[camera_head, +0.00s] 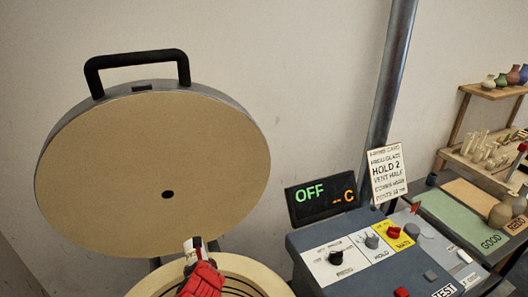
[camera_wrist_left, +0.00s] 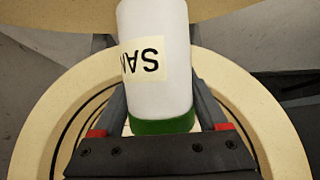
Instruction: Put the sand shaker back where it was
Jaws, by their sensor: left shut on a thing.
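The sand shaker (camera_wrist_left: 158,55) is a white cylinder with a green band at its near end. Its pale label shows part of the word "SAND", upside down in the left wrist view. My left gripper (camera_wrist_left: 158,92) is shut on it, one finger on each side. In the head view my red left gripper (camera_head: 203,277) is at the bottom edge, over the open round kiln (camera_head: 245,268). The shaker is mostly hidden there. My right gripper is in neither view.
The kiln's raised round lid (camera_head: 150,170) stands behind my gripper. A control box (camera_head: 345,262) with knobs and an "OFF" display (camera_head: 322,197) is to the right. Further right are a board marked "GOOD" (camera_head: 465,222) and shelves (camera_head: 490,90) with small pots.

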